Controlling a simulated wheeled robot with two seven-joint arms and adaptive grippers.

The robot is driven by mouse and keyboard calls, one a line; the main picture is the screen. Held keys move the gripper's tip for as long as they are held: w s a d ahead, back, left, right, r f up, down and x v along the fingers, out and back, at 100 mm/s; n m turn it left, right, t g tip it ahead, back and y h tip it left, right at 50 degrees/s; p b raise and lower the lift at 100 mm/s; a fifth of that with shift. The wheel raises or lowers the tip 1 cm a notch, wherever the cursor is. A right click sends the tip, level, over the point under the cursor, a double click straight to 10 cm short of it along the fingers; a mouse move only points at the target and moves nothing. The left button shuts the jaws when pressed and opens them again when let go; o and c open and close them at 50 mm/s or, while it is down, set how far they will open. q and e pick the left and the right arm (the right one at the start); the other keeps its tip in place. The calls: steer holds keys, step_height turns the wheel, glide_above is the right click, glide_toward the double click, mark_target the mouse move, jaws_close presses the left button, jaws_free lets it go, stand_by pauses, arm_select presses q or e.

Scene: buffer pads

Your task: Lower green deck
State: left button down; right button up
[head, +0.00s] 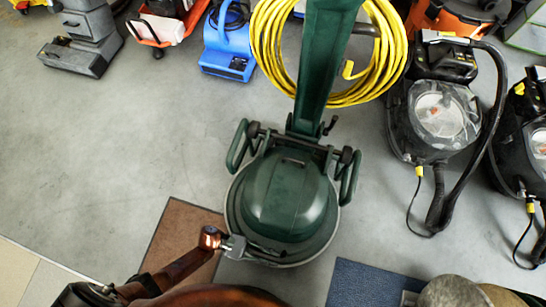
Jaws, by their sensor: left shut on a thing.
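The green deck (290,200) is the rounded housing at the bottom of a green floor machine, in the middle of the head view. A grey-green rim (318,252) runs around its lower edge. The green handle column (322,70) rises from behind it to the top of the picture. My left gripper (240,247) reaches in from the lower left and is shut on the front left edge of the deck. Its fingertips are small here, and the underside of the deck is hidden, so I cannot tell its height above the floor. My right gripper is not in view.
A yellow cable coil (268,40) hangs around the column. Black vacuums with hoses (440,110) stand at the right, a blue blower (228,42) at the back. A brown mat (178,232) and a blue mat (368,284) lie in front. Grey floor at left is clear.

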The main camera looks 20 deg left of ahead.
arm_select(q)
steer(key=shift+f, duration=0.4)
steer(key=shift+w+f, duration=0.1)
steer(key=shift+f, duration=0.05)
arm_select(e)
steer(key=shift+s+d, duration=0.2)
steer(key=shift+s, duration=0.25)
arm_select(q)
steer(key=shift+f, duration=0.1)
steer(key=c, duration=2.2)
jaws_free()
steer(key=shift+d, duration=0.1)
steer(key=o, duration=0.4)
steer(key=shift+c, duration=0.2)
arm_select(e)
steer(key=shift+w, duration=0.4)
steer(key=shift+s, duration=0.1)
